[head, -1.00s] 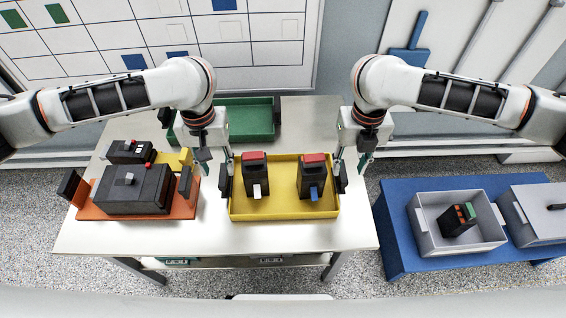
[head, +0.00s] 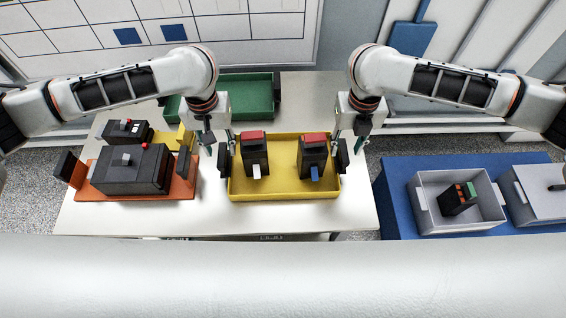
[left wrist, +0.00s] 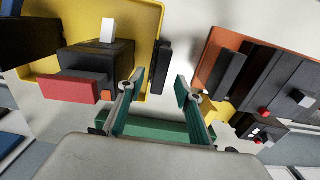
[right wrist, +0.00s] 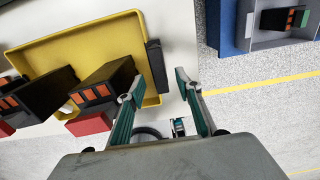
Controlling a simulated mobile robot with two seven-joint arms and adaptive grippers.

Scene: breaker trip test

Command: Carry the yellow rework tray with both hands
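The yellow rework tray (head: 285,195) lies flat on the white table, holding two black breakers with red tops, the left one (head: 254,157) and the right one (head: 313,158). Black handles stand at its left side (head: 225,160) and right side (head: 342,158). My left gripper (head: 221,146) is open and empty behind the left handle; in the left wrist view this handle (left wrist: 163,65) lies ahead of the finger gap. My right gripper (head: 347,143) is open and empty behind the right handle, which lies ahead of its fingers in the right wrist view (right wrist: 157,66). I see no contact.
An orange tray (head: 180,192) with a large black breaker (head: 130,172) is left of the yellow tray. A green tray (head: 245,97) stands behind. A blue table (head: 400,200) with grey bins (head: 465,225) stands right. The white table front is clear.

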